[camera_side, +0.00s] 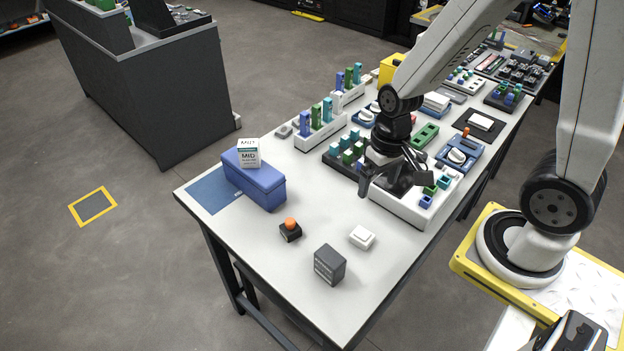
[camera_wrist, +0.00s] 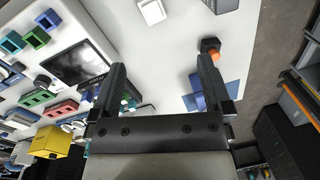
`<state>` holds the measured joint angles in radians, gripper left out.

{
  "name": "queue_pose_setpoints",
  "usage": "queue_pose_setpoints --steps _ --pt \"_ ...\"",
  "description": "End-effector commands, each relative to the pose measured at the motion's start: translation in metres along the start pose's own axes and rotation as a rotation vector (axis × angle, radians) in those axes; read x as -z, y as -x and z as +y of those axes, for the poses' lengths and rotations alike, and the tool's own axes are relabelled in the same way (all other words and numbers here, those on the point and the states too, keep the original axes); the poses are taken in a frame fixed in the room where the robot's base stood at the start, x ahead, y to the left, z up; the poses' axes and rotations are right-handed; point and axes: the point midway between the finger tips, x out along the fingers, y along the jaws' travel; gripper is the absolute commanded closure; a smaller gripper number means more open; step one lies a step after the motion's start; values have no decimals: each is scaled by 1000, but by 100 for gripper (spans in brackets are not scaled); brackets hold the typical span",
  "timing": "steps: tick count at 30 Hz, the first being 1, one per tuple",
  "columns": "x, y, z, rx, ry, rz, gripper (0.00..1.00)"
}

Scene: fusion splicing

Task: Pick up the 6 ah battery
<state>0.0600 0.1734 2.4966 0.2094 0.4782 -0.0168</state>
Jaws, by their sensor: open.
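A dark grey block with small pale print on its front (camera_side: 329,264) stands upright near the front edge of the table; it looks like the battery, but the print is too small to read. In the wrist view a grey part of it (camera_wrist: 224,4) seems to show at the top edge, mostly cut off. My gripper (camera_side: 396,182) is above the table, behind and to the right of the block and well apart from it. In the wrist view my gripper (camera_wrist: 161,68) has its two fingers wide apart with nothing held between them.
A small white box (camera_side: 362,237) and a black base with an orange knob (camera_side: 290,230) stand near the block. Trays of coloured parts fill the table behind. The front table area is mostly clear.

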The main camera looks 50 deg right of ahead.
Motion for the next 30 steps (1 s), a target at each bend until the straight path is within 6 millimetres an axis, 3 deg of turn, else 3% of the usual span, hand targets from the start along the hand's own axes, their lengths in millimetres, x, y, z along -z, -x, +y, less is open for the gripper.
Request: queue_pose_setpoints --steps 16,30 --pt "-28 -68 -20 269 -588 -515 0" --pt "-13 -113 -44 608 -1083 -826 0"
